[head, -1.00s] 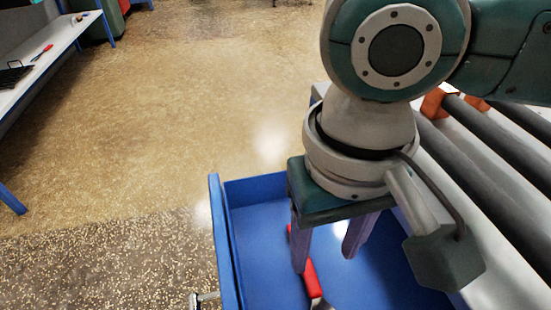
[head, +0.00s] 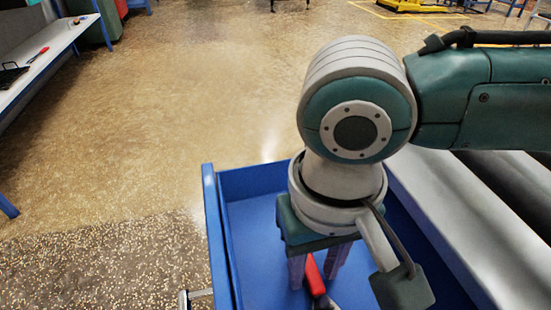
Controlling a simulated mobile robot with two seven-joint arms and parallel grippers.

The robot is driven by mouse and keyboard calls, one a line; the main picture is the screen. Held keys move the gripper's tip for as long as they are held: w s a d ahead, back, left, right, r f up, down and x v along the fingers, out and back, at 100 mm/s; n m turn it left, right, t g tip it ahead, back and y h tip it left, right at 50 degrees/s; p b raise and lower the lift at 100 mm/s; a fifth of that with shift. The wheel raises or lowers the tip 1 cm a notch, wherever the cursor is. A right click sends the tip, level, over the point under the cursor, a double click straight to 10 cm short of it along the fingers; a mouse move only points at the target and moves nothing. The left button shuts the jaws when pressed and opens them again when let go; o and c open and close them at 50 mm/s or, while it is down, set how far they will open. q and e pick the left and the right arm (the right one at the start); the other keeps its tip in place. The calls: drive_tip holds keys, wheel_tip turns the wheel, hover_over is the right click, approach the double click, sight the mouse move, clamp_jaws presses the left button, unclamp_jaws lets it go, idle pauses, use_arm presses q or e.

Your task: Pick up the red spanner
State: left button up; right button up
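The red spanner (head: 315,276) lies in the blue drawer (head: 258,228), at the bottom of the head view. Its red handle shows, and its metal end runs toward the lower picture edge. My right gripper (head: 317,278) is in the drawer, pointing down, with its two fingers apart. The red handle shows between the fingers. I cannot tell whether the fingers touch it. My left gripper is not in view.
The drawer's blue walls stand close around my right gripper. A light bench edge with dark rollers (head: 500,180) is to the right. A white bench (head: 40,60) with a red-handled tool stands far left. The floor (head: 190,110) between is clear.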

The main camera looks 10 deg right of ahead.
clamp_jaws()
drive_tip(key=shift+r, duration=0.1)
idle(0.4)
